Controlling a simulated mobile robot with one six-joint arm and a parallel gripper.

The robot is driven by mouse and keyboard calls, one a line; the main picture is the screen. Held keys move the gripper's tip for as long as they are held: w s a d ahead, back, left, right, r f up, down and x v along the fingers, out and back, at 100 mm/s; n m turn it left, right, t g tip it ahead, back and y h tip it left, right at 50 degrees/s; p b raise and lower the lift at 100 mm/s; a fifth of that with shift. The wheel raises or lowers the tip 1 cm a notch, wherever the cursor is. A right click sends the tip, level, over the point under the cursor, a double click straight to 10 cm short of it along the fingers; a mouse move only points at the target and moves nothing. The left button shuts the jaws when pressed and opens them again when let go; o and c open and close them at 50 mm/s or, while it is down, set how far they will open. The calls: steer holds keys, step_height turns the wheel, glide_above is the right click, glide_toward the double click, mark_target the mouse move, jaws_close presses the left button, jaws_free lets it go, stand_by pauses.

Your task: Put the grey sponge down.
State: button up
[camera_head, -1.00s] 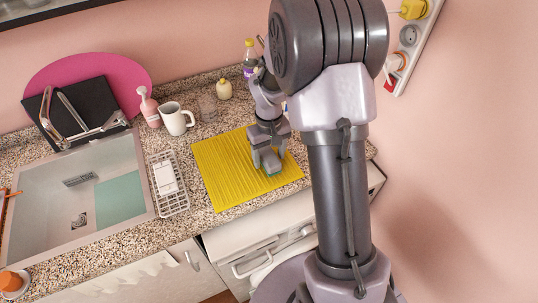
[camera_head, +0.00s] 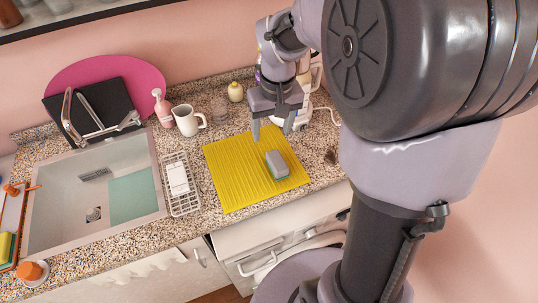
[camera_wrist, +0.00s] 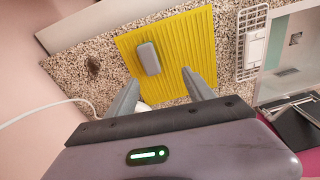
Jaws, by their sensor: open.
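The grey sponge (camera_head: 277,164) lies on the yellow ribbed mat (camera_head: 230,176), near its right side, with a green layer showing along its lower edge. In the wrist view the sponge (camera_wrist: 149,58) rests on the yellow mat (camera_wrist: 186,42) beyond my fingertips. My gripper (camera_head: 271,132) is open and empty, raised above the far right part of the mat and apart from the sponge. In the wrist view its two fingers (camera_wrist: 158,80) are spread wide with nothing between them.
A wire rack (camera_head: 182,188) and the sink (camera_head: 130,188) lie left of the mat. A white mug (camera_head: 187,121), a pink bottle (camera_head: 162,107), a glass (camera_head: 219,111) and a yellowish bottle (camera_head: 235,92) stand behind it. A white cable crosses the right of the counter.

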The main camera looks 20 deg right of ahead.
steer(key=s+a+r+m+t, duration=0.1)
steer(key=s+a+r, duration=0.2)
steer(key=s, duration=0.3)
steer(key=s+a+r+m+t+y, duration=0.1)
steer(key=s+a+r+t, duration=0.1)
steer(key=s, duration=0.4)
steer(key=s+a+r+m+t, duration=0.1)
steer(key=s+a+r, duration=0.3)
steer(key=s+a, duration=0.1)
steer(key=shift+s+a+t+y, duration=0.2)
steer(key=shift+s+t+y, duration=0.1)
steer(key=shift+s+y, duration=0.15)
step_height(320, 180, down, 7)
steer(key=b, duration=0.6)
steer(key=shift+r+b, duration=0.2)
steer(key=shift+b, duration=0.2)
